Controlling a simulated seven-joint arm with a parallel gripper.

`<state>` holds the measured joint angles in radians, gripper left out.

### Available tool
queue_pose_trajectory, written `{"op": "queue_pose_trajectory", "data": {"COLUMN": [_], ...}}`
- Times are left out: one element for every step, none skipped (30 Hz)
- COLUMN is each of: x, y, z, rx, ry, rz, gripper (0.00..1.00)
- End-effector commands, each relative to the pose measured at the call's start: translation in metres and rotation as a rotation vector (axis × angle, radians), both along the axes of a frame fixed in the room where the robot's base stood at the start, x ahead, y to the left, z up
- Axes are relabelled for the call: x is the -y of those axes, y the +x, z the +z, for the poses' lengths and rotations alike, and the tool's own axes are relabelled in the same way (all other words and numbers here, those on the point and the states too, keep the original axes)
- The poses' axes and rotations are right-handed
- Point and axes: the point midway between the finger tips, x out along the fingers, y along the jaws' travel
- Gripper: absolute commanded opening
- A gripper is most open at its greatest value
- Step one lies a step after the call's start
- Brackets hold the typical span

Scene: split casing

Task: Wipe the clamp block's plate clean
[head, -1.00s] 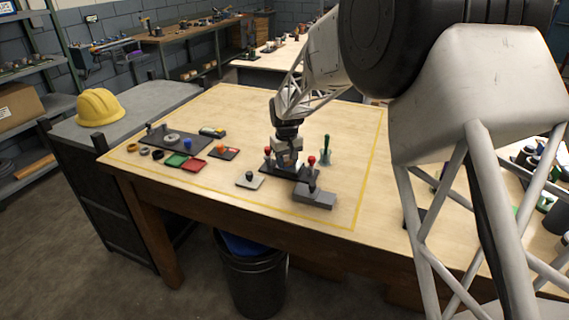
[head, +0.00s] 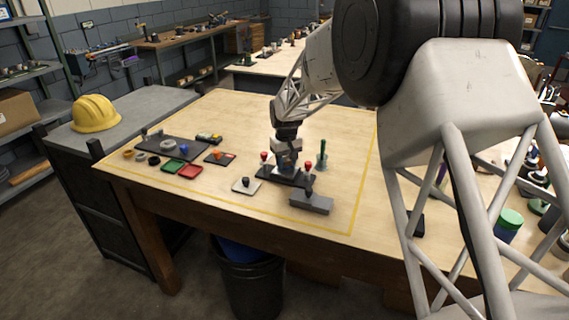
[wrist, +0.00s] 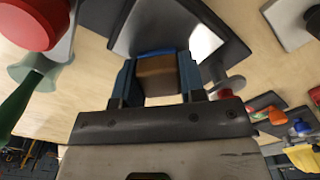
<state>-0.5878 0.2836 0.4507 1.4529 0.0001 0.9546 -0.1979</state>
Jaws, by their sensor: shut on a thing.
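My gripper (wrist: 158,80) is shut on a small brown block with a blue face (wrist: 158,73), held between its two blue fingers. In the head view my gripper (head: 286,158) is over the clamp block (head: 270,175), a dark base with a red knob at each end (head: 264,156) (head: 308,166). In the wrist view the clamp block's shiny plate (wrist: 145,30) lies just beyond the held block, which hides part of it. The visible plate is pale with bright reflections; I cannot make out marks on it. I cannot tell whether the held block touches the plate.
A grey block (head: 311,203) stands in front of the clamp block, and a green-handled tool (head: 322,155) stands upright behind to its right. A white pad with a dark knob (head: 246,186) is to the left.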

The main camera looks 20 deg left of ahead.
Motion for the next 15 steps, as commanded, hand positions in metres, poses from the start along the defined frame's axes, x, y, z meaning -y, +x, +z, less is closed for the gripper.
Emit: {"op": "queue_pose_trajectory", "data": {"x": [0.0,0.0,0.0,0.0,0.0,0.0,0.0,0.0,0.0,0.0,0.0,0.0,0.0,0.0,0.0], "y": [0.003,0.005,0.008,0.009,0.01,0.012,0.013,0.014,0.014,0.015,0.015,0.015,0.015,0.015,0.015], "z": [0.0,-0.001,-0.001,-0.001,-0.001,-0.001,-0.001,-0.001,-0.002,-0.002,-0.002,-0.002,-0.002,-0.002,-0.002], "rx": [0.0,0.0,0.0,0.0,0.0,0.0,0.0,0.0,0.0,0.0,0.0,0.0,0.0,0.0,-0.001], "ry": [0.0,0.0,0.0,0.0,0.0,0.0,0.0,0.0,0.0,0.0,0.0,0.0,0.0,0.0,-0.001], "rz": [0.0,0.0,0.0,0.0,0.0,0.0,0.0,0.0,0.0,0.0,0.0,0.0,0.0,0.0,0.0], "gripper": [0.16,0.16,0.16,0.16,0.16,0.16,0.16,0.16,0.16,0.16,0.16,0.16,0.16,0.16,0.16]}}
